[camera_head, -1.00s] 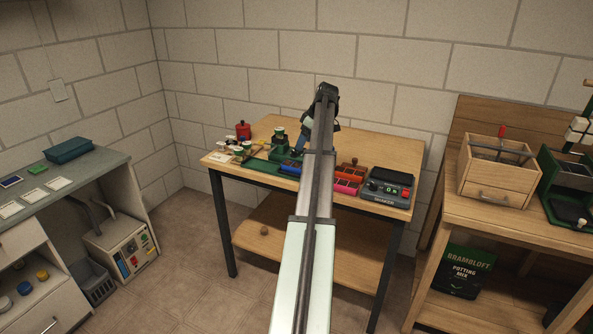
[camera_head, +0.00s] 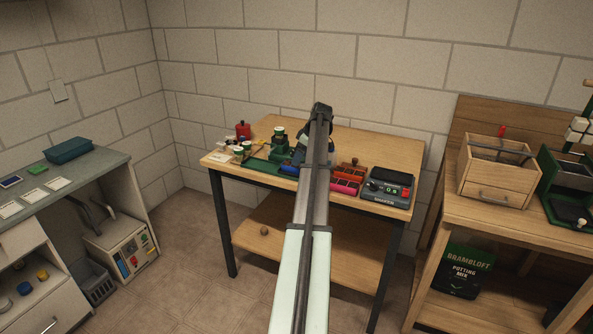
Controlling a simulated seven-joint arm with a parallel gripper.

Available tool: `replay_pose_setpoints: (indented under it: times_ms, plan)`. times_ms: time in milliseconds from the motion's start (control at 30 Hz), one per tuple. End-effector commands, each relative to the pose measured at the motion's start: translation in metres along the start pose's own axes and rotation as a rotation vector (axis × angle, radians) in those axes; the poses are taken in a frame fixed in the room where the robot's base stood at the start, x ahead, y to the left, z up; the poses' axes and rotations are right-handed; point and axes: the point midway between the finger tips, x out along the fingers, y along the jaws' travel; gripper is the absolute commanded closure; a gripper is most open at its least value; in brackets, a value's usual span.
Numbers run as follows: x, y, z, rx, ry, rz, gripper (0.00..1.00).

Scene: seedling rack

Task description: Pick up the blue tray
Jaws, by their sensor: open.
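The small blue tray (camera_head: 289,169) lies near the front edge of the wooden table, left of my arm. My arm covers part of its right side. My gripper (camera_head: 299,158) hangs from the end of my arm, open, just above and behind the blue tray. Its fingertips are small and partly hidden, so I cannot tell whether they touch the tray.
A green holder (camera_head: 257,165) and several cups stand to the left. Red and pink trays (camera_head: 345,187) and a grey scale (camera_head: 387,189) lie to the right. A red bottle (camera_head: 243,130) stands at the back left. The table's back right is clear.

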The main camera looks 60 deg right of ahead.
Motion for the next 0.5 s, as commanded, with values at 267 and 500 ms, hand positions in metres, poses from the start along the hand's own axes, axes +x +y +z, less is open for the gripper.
replay_pose_setpoints:
  times_ms: [267,500]
  plan:
    - [0.034,0.003,0.002,0.000,-0.001,-0.002,0.19]
    - [0.048,0.003,0.002,0.000,-0.001,-0.001,0.19]
